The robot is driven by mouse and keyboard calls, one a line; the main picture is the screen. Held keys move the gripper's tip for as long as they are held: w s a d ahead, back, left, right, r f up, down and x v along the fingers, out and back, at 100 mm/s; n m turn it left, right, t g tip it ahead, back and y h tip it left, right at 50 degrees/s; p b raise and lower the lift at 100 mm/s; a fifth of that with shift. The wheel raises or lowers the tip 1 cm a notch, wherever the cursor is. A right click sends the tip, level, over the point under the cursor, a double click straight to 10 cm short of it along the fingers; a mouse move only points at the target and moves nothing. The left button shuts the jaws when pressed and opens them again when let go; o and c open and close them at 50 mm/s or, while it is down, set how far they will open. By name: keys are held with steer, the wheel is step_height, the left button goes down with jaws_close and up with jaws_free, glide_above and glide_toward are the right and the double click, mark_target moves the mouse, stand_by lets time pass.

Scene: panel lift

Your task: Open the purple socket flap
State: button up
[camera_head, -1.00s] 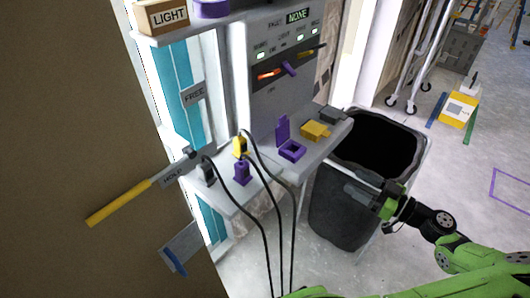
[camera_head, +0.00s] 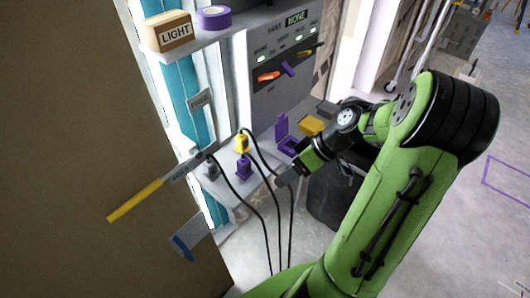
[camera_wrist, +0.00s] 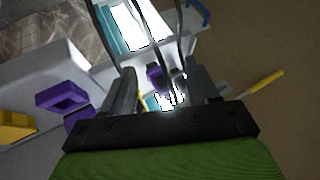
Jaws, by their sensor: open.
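The purple socket (camera_head: 287,147) is on the ledge below the grey panel, and its flap (camera_head: 282,125) stands upright at its back, raised off the opening. In the wrist view the square purple socket (camera_wrist: 62,97) shows at left, outside my fingers, with another purple part beside it. My gripper (camera_head: 283,182) is in front of the ledge, to the lower right of the purple plug (camera_head: 243,168) and apart from the socket. In the wrist view my gripper (camera_wrist: 163,85) is open. The purple plug (camera_wrist: 155,78) and black cables show beyond and between the fingers.
A yellow socket (camera_head: 311,125) sits right of the purple one, partly behind my arm. A yellow plug (camera_head: 242,143) and black cables (camera_head: 262,215) stand close to my gripper. The dark bin (camera_head: 328,205) is largely hidden by my arm. A yellow-handled lever (camera_head: 135,200) juts out at left.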

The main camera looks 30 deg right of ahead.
steer(key=s+a+r+m+h+p, duration=0.1)
steer(key=s+a+r+h+p, duration=0.2)
steer(key=a+r, duration=0.2)
steer(key=s+a+r+m+h+p, duration=0.1)
steer(key=s+a+r+h+p, duration=0.2)
steer(key=r, duration=0.8)
steer(key=a, duration=0.2)
steer(key=shift+a+r+g+p, duration=0.15)
steer(key=shift+a+g+p, duration=0.15)
steer(key=shift+a+p, duration=0.1)
steer(key=s+a+r+m+t, duration=0.2)
steer(key=s+r, duration=0.1)
steer(key=s, duration=0.3)
steer(key=shift+a+r+m+t, duration=0.15)
steer(key=shift+r+m+t, duration=0.05)
steer(key=shift+m+t, duration=0.1)
steer(key=shift+s, duration=0.2)
